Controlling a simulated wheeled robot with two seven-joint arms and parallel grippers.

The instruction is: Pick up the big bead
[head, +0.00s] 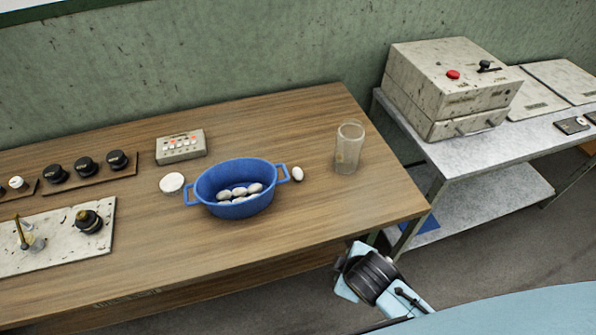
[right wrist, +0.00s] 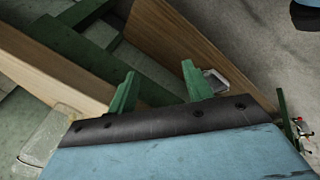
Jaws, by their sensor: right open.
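I cannot make out a big bead for certain. A clear glass jar (head: 349,148) stands upright at the right end of the wooden table, with a small yellowish patch low in it that is too small to name. My right gripper (right wrist: 160,88) is open in the right wrist view, its two green fingers apart with nothing between them. In the head view my right arm's end is off the table's front right edge, lower than the tabletop and apart from the jar. My left gripper is not in view.
A blue basin (head: 238,208) holds several white cocoons; one cocoon (head: 297,174) lies beside it. A white disc (head: 172,183), a button box (head: 181,147) and black knobs (head: 87,166) are further left. A grey side table (head: 470,150) bears a machine (head: 445,85).

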